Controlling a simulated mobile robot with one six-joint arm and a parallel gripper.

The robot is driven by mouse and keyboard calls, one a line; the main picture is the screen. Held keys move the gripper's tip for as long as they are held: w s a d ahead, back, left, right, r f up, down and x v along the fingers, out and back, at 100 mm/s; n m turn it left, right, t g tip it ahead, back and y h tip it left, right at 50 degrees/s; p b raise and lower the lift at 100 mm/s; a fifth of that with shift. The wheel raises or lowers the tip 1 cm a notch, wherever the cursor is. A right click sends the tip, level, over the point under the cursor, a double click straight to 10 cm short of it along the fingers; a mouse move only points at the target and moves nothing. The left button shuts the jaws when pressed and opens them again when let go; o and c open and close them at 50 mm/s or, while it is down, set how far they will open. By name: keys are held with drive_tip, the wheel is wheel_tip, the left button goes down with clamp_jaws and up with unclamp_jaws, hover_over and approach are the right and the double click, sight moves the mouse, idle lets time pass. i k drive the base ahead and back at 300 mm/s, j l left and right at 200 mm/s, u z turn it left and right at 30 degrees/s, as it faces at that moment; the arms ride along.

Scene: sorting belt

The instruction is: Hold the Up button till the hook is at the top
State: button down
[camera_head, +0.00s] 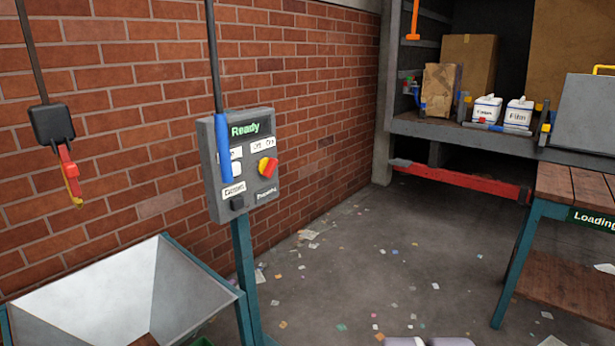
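A black block with a red and yellow hook (70,172) hangs from a dark cable at the left, in front of the brick wall and above a metal hopper. A slim blue handle-like piece (224,150) hangs from another dark cable in front of a grey control box (212,178). The box shows a green "Ready" text, a red and yellow knob (267,167), a white button partly behind the blue piece, and a black knob. I cannot make out a button marked Up.
The pale hopper (110,285) with a teal frame stands at the lower left. A wooden table (575,187) with a "Loading" sign is at the right. A shelf (440,130) holds boxes at the back, above a red bar (460,183). The floor between has scattered paper scraps.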

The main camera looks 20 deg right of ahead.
sight(236, 167)
drive_tip(key=i+z, duration=0.7)
drive_tip(key=i, duration=0.2)
drive_tip(key=i+j+z, duration=0.25)
drive_tip(key=i+z, duration=0.15)
drive_tip(key=i, duration=0.05)
